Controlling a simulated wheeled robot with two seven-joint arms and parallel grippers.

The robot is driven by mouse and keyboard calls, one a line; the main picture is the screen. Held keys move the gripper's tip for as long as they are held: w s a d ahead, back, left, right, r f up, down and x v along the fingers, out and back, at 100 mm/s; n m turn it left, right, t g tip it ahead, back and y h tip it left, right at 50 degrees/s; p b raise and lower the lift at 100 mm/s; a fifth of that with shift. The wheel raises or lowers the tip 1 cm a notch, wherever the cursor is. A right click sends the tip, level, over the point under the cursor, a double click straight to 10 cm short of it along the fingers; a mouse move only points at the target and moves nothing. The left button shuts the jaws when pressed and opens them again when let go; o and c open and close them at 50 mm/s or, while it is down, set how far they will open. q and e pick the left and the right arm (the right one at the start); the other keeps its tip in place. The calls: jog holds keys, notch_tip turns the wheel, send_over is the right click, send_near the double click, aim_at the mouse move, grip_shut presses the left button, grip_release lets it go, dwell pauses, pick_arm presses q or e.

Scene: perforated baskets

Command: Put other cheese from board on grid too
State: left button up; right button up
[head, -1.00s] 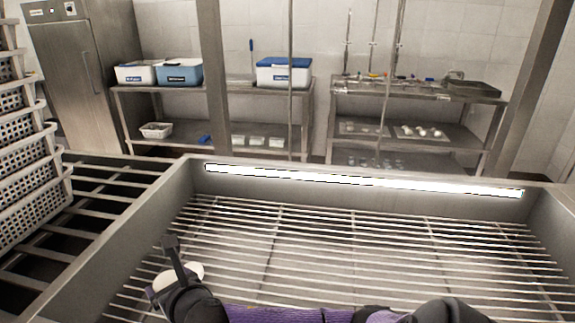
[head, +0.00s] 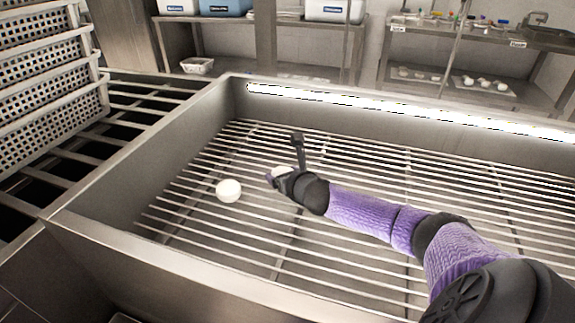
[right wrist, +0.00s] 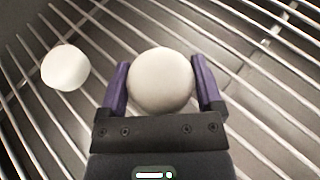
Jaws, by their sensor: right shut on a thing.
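One round white cheese (head: 228,190) rests on the metal grid (head: 215,262), left of my right gripper. It also shows at the left in the right wrist view (right wrist: 65,67). My right gripper (head: 281,174) is shut on another white cheese (right wrist: 161,80), which sits between its two purple fingers. In the head view this held cheese is partly hidden by the gripper. It is low over the grid bars; I cannot tell if it touches them. No board is in view. My left gripper is not in view.
The grid lies inside a deep steel basin with raised walls (head: 150,232). Perforated baskets (head: 50,85) are stacked at the left on a slatted rack. Shelves with boxes and a tray of white pieces (head: 482,84) stand behind. Much of the grid is bare.

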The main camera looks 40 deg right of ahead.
notch_tip(320, 180, down, 3)
jog(key=shift+r+b, duration=0.15)
jog(key=shift+b, duration=0.4)
jog(key=shift+r, duration=0.2)
jog(key=shift+f, duration=0.15)
jog(key=o, duration=1)
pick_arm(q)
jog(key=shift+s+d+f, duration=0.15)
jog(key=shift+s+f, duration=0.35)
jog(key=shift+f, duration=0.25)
pick_arm(e)
jog(key=shift+o, duration=0.2)
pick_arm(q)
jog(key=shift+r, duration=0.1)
